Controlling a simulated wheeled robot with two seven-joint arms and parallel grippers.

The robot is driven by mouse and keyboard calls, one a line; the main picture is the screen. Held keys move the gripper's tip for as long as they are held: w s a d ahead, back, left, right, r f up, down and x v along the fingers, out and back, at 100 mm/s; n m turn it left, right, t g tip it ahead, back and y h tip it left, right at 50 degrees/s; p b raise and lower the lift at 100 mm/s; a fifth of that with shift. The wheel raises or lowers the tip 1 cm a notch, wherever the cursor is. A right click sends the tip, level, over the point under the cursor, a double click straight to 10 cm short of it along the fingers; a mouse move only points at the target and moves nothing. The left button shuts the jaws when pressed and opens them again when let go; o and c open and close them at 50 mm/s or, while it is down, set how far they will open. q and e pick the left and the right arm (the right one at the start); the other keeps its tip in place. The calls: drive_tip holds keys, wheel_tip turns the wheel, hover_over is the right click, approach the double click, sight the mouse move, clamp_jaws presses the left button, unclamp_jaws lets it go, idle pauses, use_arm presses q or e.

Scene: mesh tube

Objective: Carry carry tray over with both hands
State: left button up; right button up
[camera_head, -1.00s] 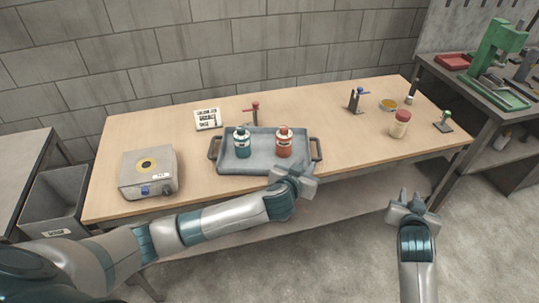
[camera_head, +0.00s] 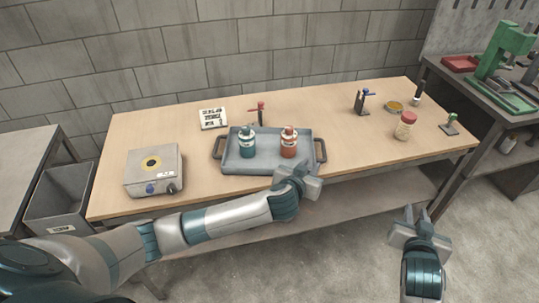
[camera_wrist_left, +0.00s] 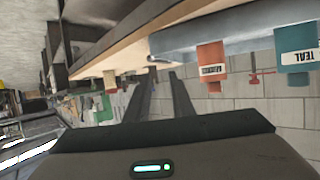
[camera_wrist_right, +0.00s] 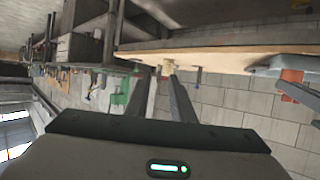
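The grey-blue carry tray (camera_head: 268,165) lies on the wooden table with a dark handle at its left and right ends. A teal bottle (camera_head: 247,144) and an orange-red bottle (camera_head: 289,143) stand in it; both also show in the left wrist view, the teal one (camera_wrist_left: 295,60) labelled TEAL. My left gripper (camera_head: 304,172) is near the tray's front right corner, with no grip on it. Its fingers (camera_wrist_left: 162,75) are apart and empty. My right gripper (camera_head: 415,211) is in front of the table, well right of the tray. Its fingers (camera_wrist_right: 163,80) are apart and empty.
A red-capped jar (camera_head: 405,126) and small stands are at the right. Table between tray and jar is clear.

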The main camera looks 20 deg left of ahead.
drive_tip(key=v, duration=0.3)
drive_tip(key=shift+s+r, duration=0.1)
drive_tip(key=shift+s, duration=0.1)
idle(0.4)
